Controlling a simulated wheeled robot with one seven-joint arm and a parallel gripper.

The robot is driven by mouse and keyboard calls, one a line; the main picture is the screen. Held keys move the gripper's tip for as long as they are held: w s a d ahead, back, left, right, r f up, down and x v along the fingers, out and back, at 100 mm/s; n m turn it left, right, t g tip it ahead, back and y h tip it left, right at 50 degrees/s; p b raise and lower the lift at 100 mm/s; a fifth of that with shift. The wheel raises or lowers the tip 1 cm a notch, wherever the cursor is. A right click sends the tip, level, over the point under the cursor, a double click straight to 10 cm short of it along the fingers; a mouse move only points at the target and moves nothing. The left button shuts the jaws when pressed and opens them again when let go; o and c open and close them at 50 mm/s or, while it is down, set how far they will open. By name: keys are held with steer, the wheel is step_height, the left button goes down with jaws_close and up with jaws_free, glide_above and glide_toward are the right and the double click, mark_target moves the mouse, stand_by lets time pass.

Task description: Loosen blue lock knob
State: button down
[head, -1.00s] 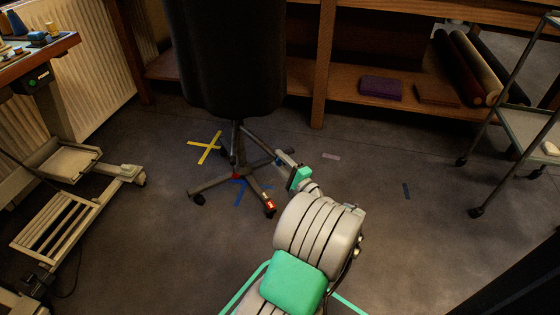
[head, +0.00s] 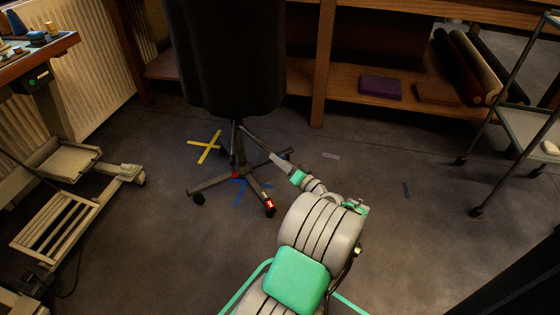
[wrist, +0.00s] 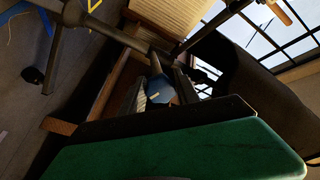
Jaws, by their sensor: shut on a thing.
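The blue lock knob (wrist: 160,90), with a small yellow mark on its face, sits on the dark metal stem under the chair seat in the wrist view. My gripper (wrist: 158,94) is shut on the knob, with a jaw on either side. In the head view my gripper (head: 272,156) reaches the chair's stem from the right, below the seat. The knob cannot be made out there. The chair (head: 226,60) has a dark upholstered body and a five-legged castor base (head: 238,180).
A yellow tape cross (head: 205,147) and blue tape (head: 240,192) mark the floor by the castors. A metal pedal frame (head: 60,215) stands at left, a wheeled cart (head: 525,130) at right. A wooden shelf (head: 340,82) runs behind.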

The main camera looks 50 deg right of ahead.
steer(key=n, duration=0.5)
steer(key=shift+y, duration=0.3)
steer(key=shift+n, duration=0.3)
steer(key=c, duration=0.9)
jaws_free()
steer(key=shift+d, duration=0.1)
steer(key=shift+c, duration=0.2)
